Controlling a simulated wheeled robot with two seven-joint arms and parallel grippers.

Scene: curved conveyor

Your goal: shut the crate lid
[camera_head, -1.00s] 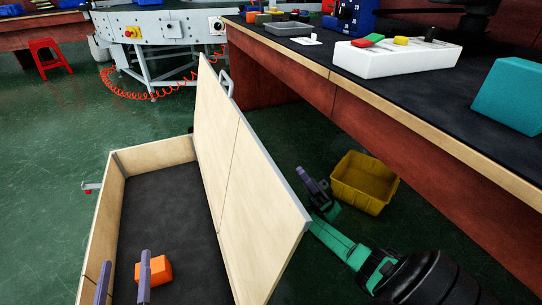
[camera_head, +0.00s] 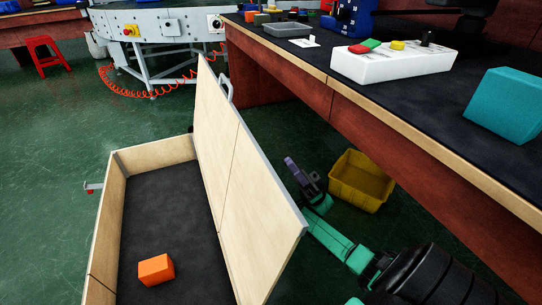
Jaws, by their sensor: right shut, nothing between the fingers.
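The wooden crate (camera_head: 107,215) stands on the floor at the lower left, with a dark inner floor. Its wooden lid (camera_head: 232,175) is raised, nearly upright and hinged on the crate's right side. An orange block (camera_head: 156,269) lies inside the crate. My right gripper (camera_head: 293,170) is shut and empty, to the right of the lid's outer face, close to its edge. Whether it touches the lid I cannot tell. My left gripper is out of the picture.
A red stool (camera_head: 46,55) and a conveyor (camera_head: 165,27) are at the back. The left floor is clear.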

